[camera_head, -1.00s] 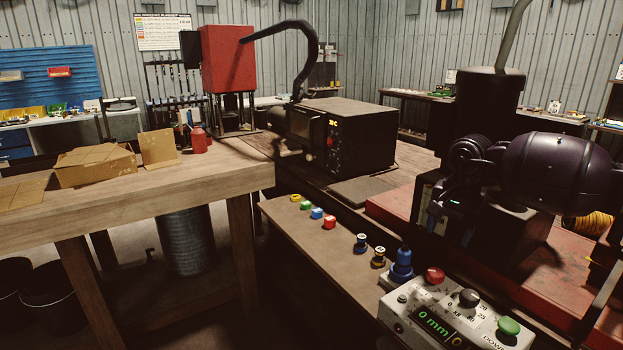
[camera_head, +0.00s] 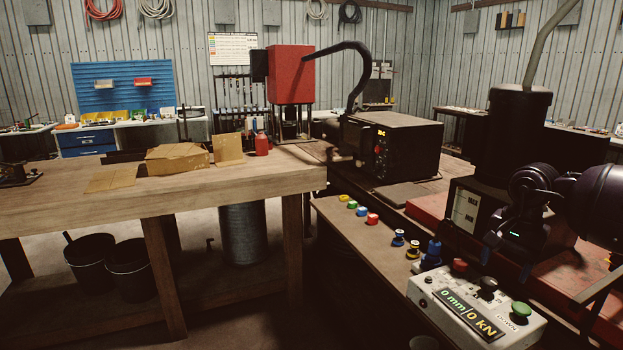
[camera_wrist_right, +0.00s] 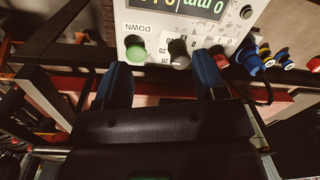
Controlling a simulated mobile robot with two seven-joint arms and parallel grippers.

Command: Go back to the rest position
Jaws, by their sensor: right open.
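My right gripper (camera_head: 508,258) hangs at the right of the head view, beyond the control box (camera_head: 428,290). It is open and empty. In the right wrist view its two blue fingers stand apart, with the gap between them (camera_wrist_right: 163,78) just below the box (camera_wrist_right: 192,38). The box's green DOWN button (camera_wrist_right: 135,50) lies near the left finger in that view. The box's display (camera_head: 470,313) reads 0 mm and 0 kN. My left gripper is not in view.
A wooden workbench (camera_head: 245,183) with cardboard and a red bottle (camera_head: 262,144) fills the left. A narrow shelf (camera_head: 345,228) holds coloured caps and blue-based dies. A black machine (camera_head: 410,145) and a red press (camera_head: 291,75) stand behind. Two black buckets (camera_head: 90,265) are under the bench.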

